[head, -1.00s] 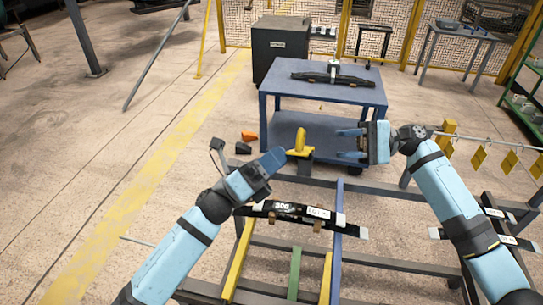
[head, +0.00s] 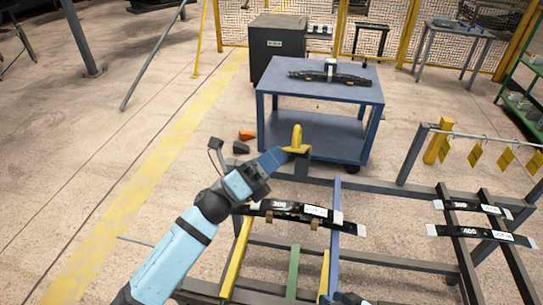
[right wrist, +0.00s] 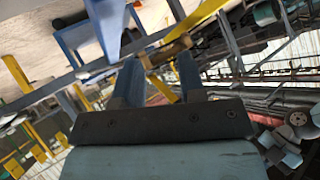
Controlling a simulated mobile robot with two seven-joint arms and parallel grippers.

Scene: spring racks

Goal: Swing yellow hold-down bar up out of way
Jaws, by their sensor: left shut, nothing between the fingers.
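A short yellow piece (head: 297,139) stands upright on a yellow foot at the rack's far side; I cannot tell whether it is part of the hold-down bar. My left gripper (head: 283,154) is shut and empty, its tips right beside that foot; contact is unclear. A long yellow bar (head: 237,262) runs along the rack below a dark spring (head: 290,210) labelled 300. My right gripper is at the bottom edge of the head view (head: 348,298), mostly cut off. In the right wrist view its fingers (right wrist: 158,70) are apart, with a brownish-yellow part (right wrist: 168,50) beyond them.
A blue cart (head: 320,85) behind the rack carries another dark spring (head: 330,78). More springs (head: 482,236) lie on the rack's right side. Yellow tags (head: 490,158) hang from a rail there. An orange and a dark block lie on the floor.

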